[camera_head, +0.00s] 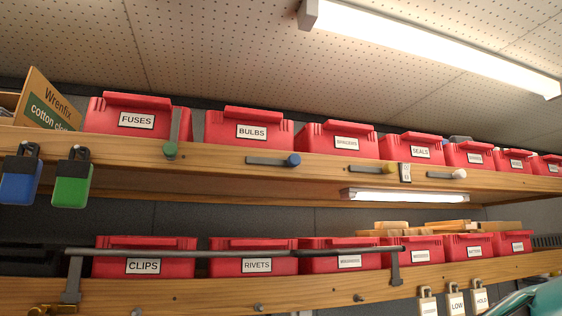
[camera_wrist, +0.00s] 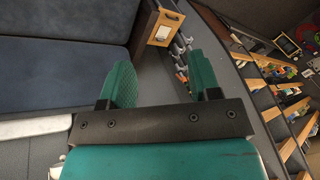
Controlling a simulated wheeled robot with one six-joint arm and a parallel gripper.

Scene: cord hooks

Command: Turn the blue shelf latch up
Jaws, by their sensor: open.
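The blue shelf latch (camera_head: 293,160) is on the front edge of the upper wooden shelf, below the BULBS and SPACERS boxes. It has a round blue knob, and its grey bar lies nearly level, pointing left from the knob. My gripper (camera_wrist: 161,80) shows in the wrist view with its two teal fingers wide apart and nothing between them. The latch is not in the wrist view, and the gripper is away from it. A teal part of my arm shows at the lower right of the head view.
A green latch (camera_head: 171,149) has its bar upright. Blue (camera_head: 20,182) and green (camera_head: 72,184) padlocks hang at left. A grey rail (camera_head: 235,253) runs before the lower boxes.

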